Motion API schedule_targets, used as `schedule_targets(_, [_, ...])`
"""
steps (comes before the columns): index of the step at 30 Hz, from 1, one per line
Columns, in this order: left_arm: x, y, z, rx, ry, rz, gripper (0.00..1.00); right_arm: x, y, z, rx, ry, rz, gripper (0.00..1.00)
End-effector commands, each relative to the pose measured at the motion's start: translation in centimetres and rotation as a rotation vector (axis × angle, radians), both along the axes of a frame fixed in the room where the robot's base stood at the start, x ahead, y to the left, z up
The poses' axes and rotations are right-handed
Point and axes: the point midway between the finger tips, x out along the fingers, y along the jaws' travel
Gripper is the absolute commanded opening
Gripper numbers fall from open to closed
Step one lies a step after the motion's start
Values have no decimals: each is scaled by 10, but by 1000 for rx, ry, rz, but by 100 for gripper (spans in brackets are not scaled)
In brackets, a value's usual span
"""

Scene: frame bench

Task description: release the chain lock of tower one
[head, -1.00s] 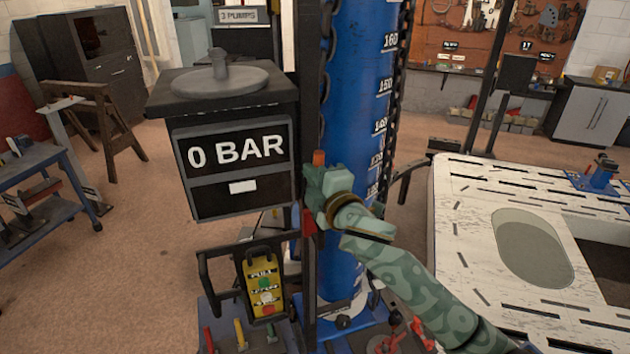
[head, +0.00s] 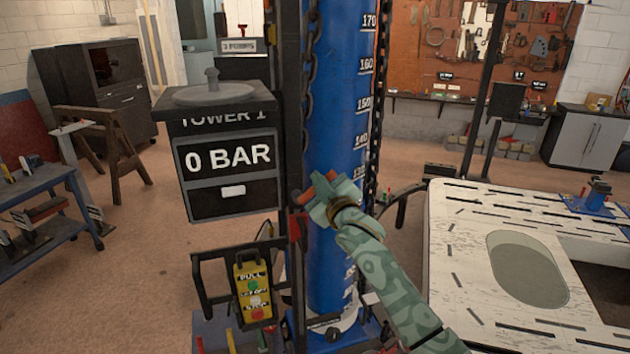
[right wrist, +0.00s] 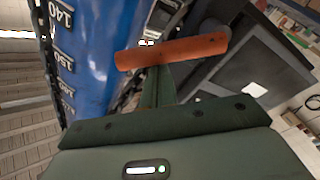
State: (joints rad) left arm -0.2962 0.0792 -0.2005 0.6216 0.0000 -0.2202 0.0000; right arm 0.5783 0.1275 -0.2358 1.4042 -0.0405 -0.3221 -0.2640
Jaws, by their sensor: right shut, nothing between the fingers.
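Tower one is a blue cylinder (head: 335,120) with a height scale, beside a dark post and hanging chain (head: 309,60). Its box (head: 229,160) reads "TOWER 1" and "0 BAR". A red part (head: 297,226) sits low on the post, left of the cylinder; I cannot tell for sure that it is the chain lock. My right gripper (head: 320,187) is shut and empty in front of the cylinder, just above and right of the red part. My left gripper is out of view.
A yellow control box (head: 253,288) hangs low at the tower's left in a black frame. A white slotted bench (head: 455,230) stands to the right. A blue cart (head: 50,225) is at the far left.

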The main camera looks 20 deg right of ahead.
Motion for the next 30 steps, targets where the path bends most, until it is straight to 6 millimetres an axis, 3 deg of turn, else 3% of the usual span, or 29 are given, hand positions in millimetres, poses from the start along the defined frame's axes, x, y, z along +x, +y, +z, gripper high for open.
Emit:
schedule_targets(10, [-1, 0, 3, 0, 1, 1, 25, 0, -7, -5, 115, 4, 0, 0])
schedule_targets(30, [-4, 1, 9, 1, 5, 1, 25, 1, -8, 1, 128, 4, 0, 0])
